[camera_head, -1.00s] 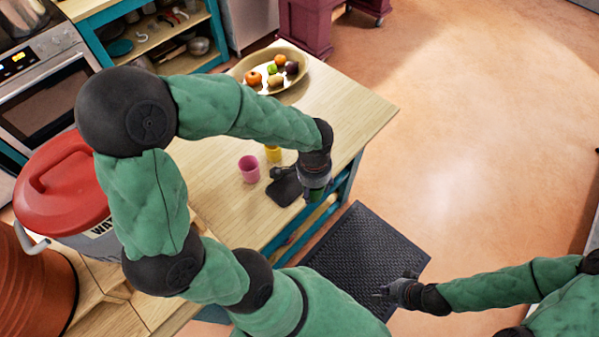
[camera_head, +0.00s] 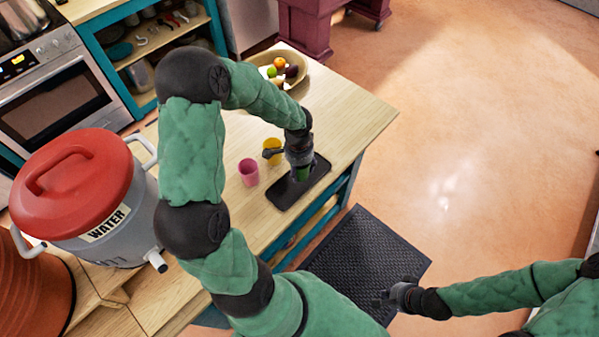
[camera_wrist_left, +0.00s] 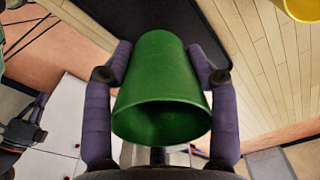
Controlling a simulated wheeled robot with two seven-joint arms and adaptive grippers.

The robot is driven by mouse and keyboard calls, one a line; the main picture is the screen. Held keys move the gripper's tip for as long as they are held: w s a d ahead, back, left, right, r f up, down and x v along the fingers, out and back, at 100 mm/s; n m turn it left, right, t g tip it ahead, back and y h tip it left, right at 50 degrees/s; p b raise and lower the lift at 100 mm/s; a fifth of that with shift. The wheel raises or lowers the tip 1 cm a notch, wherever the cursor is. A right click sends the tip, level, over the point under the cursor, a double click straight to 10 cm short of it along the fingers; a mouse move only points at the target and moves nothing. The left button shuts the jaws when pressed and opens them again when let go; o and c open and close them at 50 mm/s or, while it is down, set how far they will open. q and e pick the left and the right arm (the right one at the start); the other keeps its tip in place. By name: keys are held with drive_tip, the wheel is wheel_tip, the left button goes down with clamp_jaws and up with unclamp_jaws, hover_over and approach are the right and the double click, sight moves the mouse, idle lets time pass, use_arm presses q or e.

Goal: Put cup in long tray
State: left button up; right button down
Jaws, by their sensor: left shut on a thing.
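My left gripper (camera_head: 301,172) is shut on a green cup (camera_wrist_left: 160,75), with one finger on each side of it in the left wrist view. In the head view the green cup (camera_head: 304,174) shows below the gripper, over the right part of the long black tray (camera_head: 283,195). Whether it touches the tray I cannot tell. The tray also shows dark at the top of the wrist view (camera_wrist_left: 135,15). A pink cup (camera_head: 248,173) and a yellow cup (camera_head: 270,145) stand beside the tray. My right gripper (camera_head: 384,299) is over the floor mat, its fingers too small to judge.
A red-lidded water cooler (camera_head: 90,200) stands at the left. A black mat (camera_head: 365,255) lies on the floor.

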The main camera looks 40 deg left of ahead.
sight(299, 173)
use_arm(q)
drive_tip(key=shift+w+a+f, duration=0.15)
drive_tip(key=shift+a+f, duration=0.05)
drive_tip(key=shift+f, duration=0.1)
drive_tip(key=shift+w+a+f+b, duration=0.15)
drive_tip(key=shift+f+b, duration=0.15)
drive_tip(key=shift+f, duration=1.45)
drive_tip(key=shift+f, duration=0.1)
drive_tip(key=o, duration=1.3)
drive_tip(key=shift+o, duration=0.2)
